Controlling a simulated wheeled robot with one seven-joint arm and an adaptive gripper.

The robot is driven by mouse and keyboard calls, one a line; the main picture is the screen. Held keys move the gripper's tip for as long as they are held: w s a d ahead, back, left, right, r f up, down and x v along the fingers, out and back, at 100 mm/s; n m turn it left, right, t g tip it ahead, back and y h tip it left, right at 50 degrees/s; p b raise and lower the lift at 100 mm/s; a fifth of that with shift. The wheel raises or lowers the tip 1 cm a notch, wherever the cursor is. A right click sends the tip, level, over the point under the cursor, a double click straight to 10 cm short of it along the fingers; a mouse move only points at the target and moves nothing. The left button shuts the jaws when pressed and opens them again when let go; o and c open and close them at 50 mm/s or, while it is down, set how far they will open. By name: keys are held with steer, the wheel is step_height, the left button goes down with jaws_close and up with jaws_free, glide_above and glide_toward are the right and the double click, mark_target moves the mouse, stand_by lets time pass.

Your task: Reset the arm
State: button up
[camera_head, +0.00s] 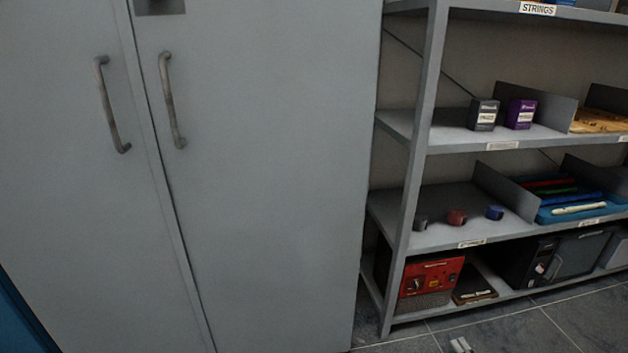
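Two small pale tips, which look like the fingertips of my gripper (461,345), poke up at the bottom edge, right of centre, against the floor. They look close together, but the rest of the gripper and my arm are below the picture. I cannot tell whether it is open or shut, and nothing shows held in it.
A grey cabinet (270,180) with two handles fills the left. A shelf rack (412,150) at right holds a dark box (483,114), a purple box (520,113), small rolls (457,217), a blue tray (603,208) and a red amplifier (430,281). Tiled floor (550,325) is clear.

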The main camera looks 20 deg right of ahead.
steer(key=w+a+r+n+g+y, duration=0.2)
steer(key=w+a+r+n+y, duration=0.15)
steer(key=r, duration=0.45)
steer(key=w+a+r+n+g+y, duration=0.1)
steer(key=w+a+r+n+y, duration=0.2)
steer(key=w+r+y, duration=0.3)
steer(key=w+a+r+n+g+y, duration=0.2)
steer(key=w+a+r+n+y, duration=0.1)
steer(key=r, duration=0.6)
steer(key=a+r+n+g+y, duration=0.2)
steer(key=a+r+n+g, duration=0.6)
steer(key=a+r, duration=1.1)
steer(key=s+a+r+n+g+h, duration=0.1)
steer(key=s+a+r+g+h, duration=0.5)
steer(key=s+a+r, duration=0.7)
steer(key=s+a+n+t+h, duration=0.25)
steer(key=s+h, duration=0.25)
steer(key=s, duration=1.2)
step_height(320, 180, up, 28)
steer(key=m+t+p, duration=0.1)
steer(key=t+p, duration=0.2)
steer(key=p, duration=2.3)
steer(key=shift+d, duration=0.3)
steer(key=shift+f, duration=0.1)
